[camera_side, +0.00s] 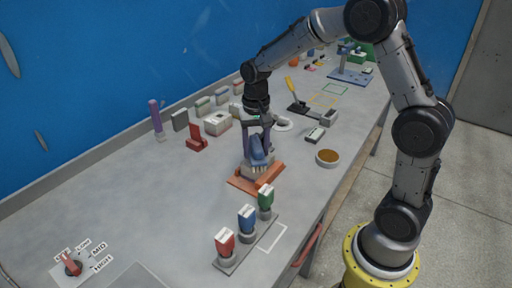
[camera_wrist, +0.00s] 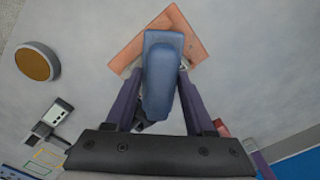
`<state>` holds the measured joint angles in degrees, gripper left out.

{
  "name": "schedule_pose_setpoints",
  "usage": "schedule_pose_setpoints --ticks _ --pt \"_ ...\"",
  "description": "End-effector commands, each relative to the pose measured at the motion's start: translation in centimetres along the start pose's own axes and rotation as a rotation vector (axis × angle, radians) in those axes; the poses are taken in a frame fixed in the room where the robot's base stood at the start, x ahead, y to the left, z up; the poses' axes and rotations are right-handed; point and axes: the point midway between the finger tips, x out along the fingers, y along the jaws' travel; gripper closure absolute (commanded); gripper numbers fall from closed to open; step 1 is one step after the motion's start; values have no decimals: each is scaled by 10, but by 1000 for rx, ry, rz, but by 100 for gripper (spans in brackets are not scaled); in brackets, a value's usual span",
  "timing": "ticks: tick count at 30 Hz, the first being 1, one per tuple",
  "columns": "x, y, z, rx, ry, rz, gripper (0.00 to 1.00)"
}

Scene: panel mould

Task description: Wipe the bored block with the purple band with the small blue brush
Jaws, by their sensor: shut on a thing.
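My gripper (camera_side: 257,147) points down over an orange-brown plate (camera_side: 240,182) and is shut on the small blue brush (camera_side: 258,157). In the wrist view the blue brush (camera_wrist: 160,75) lies between the purple fingers of my gripper (camera_wrist: 162,82), with the orange-brown plate (camera_wrist: 190,25) behind it. A pale grey piece (camera_side: 259,172) shows directly under the brush, on the plate. The brush and fingers hide most of it, so I cannot tell whether it is the bored block or see a purple band. The brush looks close to it; contact is unclear.
A rack (camera_side: 232,262) with red, blue and green pieces stands in front. A round brown-filled dish (camera_side: 327,158) is to the right. A red holder (camera_side: 197,138), a pale block (camera_side: 217,123) and an upright purple stick (camera_side: 155,116) stand behind left. The left bench is largely clear.

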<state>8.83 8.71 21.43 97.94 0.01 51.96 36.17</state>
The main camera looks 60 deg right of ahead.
Motion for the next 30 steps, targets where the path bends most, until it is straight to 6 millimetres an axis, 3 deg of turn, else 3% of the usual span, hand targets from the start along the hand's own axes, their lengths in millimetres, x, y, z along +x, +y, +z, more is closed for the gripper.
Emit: schedule_pose_setpoints --ticks 19,22,30 --pt "-1 42 -42 1 1 0 90" --pt "-21 40 -42 -2 8 -4 90" --pt "-43 40 -41 -1 3 -1 90"
